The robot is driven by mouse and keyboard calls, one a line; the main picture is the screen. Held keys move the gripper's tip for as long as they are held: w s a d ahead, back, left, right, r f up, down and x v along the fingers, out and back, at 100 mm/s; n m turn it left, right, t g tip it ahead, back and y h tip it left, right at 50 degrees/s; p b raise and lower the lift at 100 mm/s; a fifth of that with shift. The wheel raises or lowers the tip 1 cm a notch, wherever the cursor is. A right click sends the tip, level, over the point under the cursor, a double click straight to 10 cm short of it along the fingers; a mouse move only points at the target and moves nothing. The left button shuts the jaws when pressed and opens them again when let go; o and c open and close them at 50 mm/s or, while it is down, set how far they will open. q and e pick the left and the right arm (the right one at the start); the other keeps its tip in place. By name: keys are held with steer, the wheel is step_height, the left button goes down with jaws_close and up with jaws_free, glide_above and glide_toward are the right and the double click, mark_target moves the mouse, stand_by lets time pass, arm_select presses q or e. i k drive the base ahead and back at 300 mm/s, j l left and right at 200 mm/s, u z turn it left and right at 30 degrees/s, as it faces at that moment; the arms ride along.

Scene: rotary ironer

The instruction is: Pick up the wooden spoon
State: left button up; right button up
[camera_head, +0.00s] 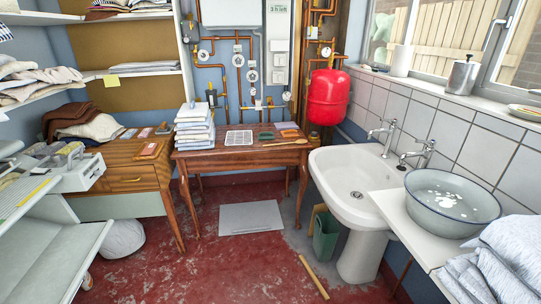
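The wooden spoon (287,142) appears as a thin, light-brown long object lying on the right part of the wooden table (230,155) at the back. It is small in the picture, and its right end reaches toward the table's right edge. Neither my left nor my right gripper is in view.
A folded cloth stack (194,129), a white rack (239,138) and a green item (266,136) share the table. A sink (350,185) stands to its right. A grey mat (250,218), a green bin (325,237) and a wooden stick (314,277) occupy the red floor.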

mark_target(301, 141)
steer(key=i+z, duration=0.15)
steer(key=z, duration=0.25)
steer(key=i+j+z, duration=0.1)
steer(key=z, duration=0.25)
steer(key=i+j+z, duration=0.15)
steer(key=z, duration=0.7)
steer(key=u, duration=1.4)
steer(key=i+j+z, duration=0.1)
steer(key=i, duration=0.4)
steer(key=i+j+z, duration=0.15)
steer(key=i+j, duration=0.2)
steer(key=i, duration=0.15)
